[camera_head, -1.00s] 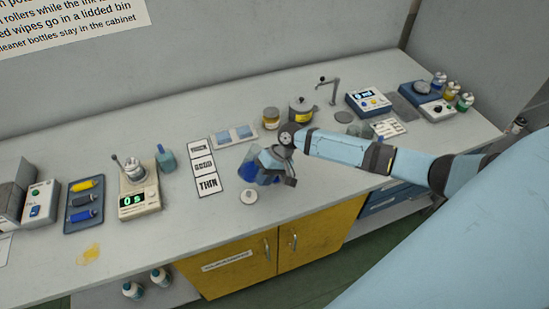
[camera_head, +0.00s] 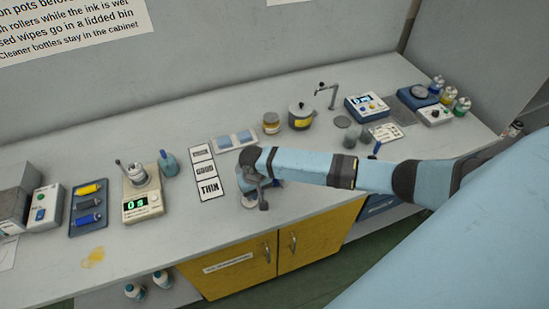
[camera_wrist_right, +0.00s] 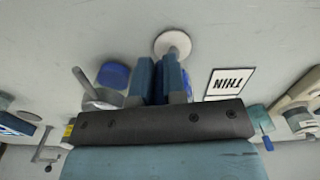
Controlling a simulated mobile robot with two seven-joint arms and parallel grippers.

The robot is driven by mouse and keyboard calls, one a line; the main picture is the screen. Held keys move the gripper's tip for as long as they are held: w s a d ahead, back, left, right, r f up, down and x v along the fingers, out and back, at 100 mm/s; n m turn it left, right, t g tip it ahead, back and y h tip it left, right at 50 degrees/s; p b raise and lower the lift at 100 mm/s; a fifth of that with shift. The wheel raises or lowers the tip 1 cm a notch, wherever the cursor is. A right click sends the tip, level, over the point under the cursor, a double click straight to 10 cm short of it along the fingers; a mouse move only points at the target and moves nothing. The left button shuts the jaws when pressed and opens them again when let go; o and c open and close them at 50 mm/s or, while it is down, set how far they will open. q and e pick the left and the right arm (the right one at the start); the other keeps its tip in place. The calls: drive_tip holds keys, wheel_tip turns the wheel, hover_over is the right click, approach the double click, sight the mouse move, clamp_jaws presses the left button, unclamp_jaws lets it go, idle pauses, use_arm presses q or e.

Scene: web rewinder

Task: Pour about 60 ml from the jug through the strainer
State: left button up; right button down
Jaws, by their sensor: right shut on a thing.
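My right gripper (camera_head: 262,190) is low over the front middle of the bench. In the right wrist view its two blue fingers (camera_wrist_right: 160,80) are close together. What they grip is mostly hidden; it appears to be the jug, whose blue contents (camera_wrist_right: 113,75) show beside the fingers. In the head view the gripper covers most of the jug, and a bit of blue (camera_head: 278,184) shows at its right. A small white disc (camera_head: 249,202) lies under the gripper; in the wrist view this disc (camera_wrist_right: 172,42) has a grey post. I cannot clearly identify the strainer. My left gripper is out of view.
Cards marked THIN (camera_head: 209,188) and GOOD lie left of the gripper. A scale (camera_head: 142,205) reading 0 bears a metal cup. The bench front between scale and cards is clear.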

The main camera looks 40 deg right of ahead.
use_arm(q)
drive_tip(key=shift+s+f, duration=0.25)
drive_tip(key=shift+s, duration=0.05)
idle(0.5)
use_arm(e)
drive_tip(key=shift+r, duration=0.1)
